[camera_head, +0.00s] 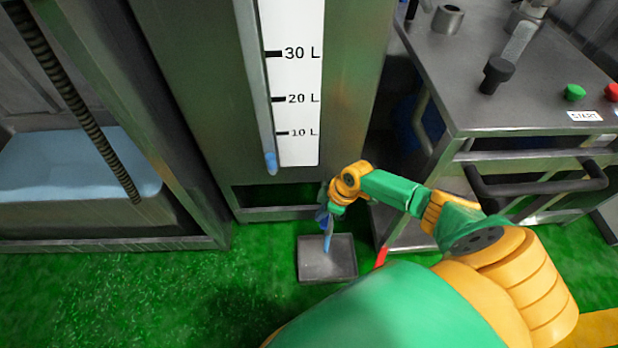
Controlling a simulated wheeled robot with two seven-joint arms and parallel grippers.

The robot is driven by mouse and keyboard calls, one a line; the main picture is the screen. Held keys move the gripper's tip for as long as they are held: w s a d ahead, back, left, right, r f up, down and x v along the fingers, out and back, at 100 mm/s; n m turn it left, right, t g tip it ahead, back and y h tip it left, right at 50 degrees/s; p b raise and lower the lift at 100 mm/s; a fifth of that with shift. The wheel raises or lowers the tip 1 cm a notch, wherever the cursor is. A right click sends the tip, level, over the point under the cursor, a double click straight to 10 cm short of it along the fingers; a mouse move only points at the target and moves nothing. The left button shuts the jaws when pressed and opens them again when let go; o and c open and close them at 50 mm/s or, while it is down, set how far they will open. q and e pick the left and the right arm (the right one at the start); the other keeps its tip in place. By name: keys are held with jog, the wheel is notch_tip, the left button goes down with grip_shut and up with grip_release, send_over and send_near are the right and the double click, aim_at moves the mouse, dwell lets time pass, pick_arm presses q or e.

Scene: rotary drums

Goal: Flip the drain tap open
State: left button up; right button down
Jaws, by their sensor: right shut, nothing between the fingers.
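A tall metal tank (354,85) with a white litre scale (298,130) stands in the middle. My right arm reaches in from the lower right to the tank's lower front corner. My right gripper (323,214) is small and partly hidden by its wrist there; it is shut with nothing between its fingers. The drain tap cannot be made out clearly; the gripper and wrist cover that spot. A thin blue streak (328,242) runs down just below the gripper, over a shallow grey tray (342,266) on the floor. I cannot tell whether it is liquid or a solid part. My left gripper is out of view.
A metal control bench (490,120) with a green button (574,92), a red button (612,91) and handles stands at right. A basin of light blue liquid (70,165) is at left. Green floor (190,300) is clear at the front left.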

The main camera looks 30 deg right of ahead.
jog(key=shift+s+d, duration=0.3)
jog(key=shift+s, duration=0.05)
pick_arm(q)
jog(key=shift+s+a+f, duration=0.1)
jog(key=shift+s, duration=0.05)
pick_arm(e)
jog(key=shift+s+d, duration=0.1)
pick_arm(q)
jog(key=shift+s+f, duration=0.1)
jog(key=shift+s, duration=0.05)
pick_arm(e)
jog(key=shift+r, duration=0.15)
pick_arm(q)
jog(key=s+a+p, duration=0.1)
jog(key=p, duration=0.1)
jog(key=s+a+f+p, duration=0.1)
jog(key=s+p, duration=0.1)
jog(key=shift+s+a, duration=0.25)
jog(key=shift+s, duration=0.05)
pick_arm(e)
jog(key=v, duration=0.7)
jog(key=shift+s, duration=0.1)
